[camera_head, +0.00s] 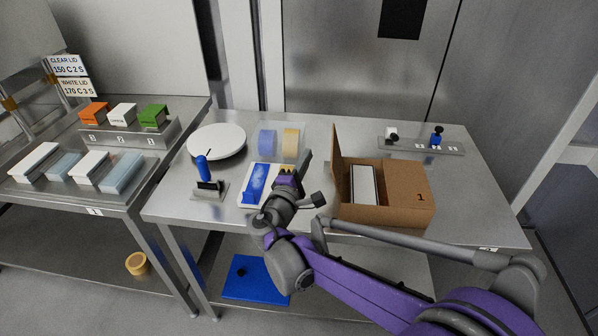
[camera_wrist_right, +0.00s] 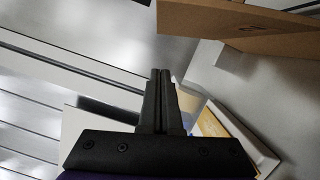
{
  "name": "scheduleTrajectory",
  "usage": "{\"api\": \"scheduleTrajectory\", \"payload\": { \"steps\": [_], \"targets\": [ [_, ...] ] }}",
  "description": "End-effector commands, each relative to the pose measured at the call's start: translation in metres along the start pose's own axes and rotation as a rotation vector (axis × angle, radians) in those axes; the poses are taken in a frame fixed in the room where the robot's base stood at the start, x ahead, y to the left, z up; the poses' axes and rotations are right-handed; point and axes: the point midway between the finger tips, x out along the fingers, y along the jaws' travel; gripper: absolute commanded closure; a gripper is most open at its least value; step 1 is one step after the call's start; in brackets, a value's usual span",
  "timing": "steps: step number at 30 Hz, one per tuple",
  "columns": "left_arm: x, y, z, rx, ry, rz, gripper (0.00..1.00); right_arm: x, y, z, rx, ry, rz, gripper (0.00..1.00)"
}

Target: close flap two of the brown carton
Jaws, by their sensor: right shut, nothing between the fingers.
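The brown carton (camera_head: 385,214) stands on the steel table, right of the middle in the head view. Its right top flap, marked 1 (camera_head: 408,186), lies flat over the right part. A left flap (camera_head: 337,158) stands up; no number shows on it. Between them the top is open and a white item (camera_head: 364,186) shows inside. My right gripper (camera_head: 306,157) is left of the standing flap, shut and empty, apart from it as far as I can tell. The wrist view shows its fingers (camera_wrist_right: 161,74) together, with brown cardboard (camera_wrist_right: 235,22) at upper right. My left gripper is out of view.
A blue-and-white item (camera_head: 256,184), blue and tan rolls (camera_head: 291,142), a white round plate (camera_head: 217,140) and a blue-handled tool (camera_head: 203,172) lie left of the carton. A small rack (camera_head: 455,148) stands behind it on the right. Table right of the carton is clear.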

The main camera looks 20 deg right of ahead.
Motion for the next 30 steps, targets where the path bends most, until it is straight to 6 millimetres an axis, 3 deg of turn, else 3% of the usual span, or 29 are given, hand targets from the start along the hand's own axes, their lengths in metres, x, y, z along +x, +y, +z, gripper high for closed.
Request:
{"api": "scheduleTrajectory", "payload": {
  "steps": [3,6,12,30],
  "targets": [
    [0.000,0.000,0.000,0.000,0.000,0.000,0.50,0.025,0.000,0.001,-0.001,-0.003,0.000,1.00],
    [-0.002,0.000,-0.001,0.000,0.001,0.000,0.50,0.026,0.000,0.020,0.000,-0.003,-0.001,1.00],
    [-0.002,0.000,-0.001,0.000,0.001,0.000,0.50,0.030,0.000,0.036,0.001,0.000,-0.001,1.00],
    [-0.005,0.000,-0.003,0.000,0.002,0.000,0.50,0.031,0.001,0.042,0.025,0.000,-0.006,1.00]
  ]
}}
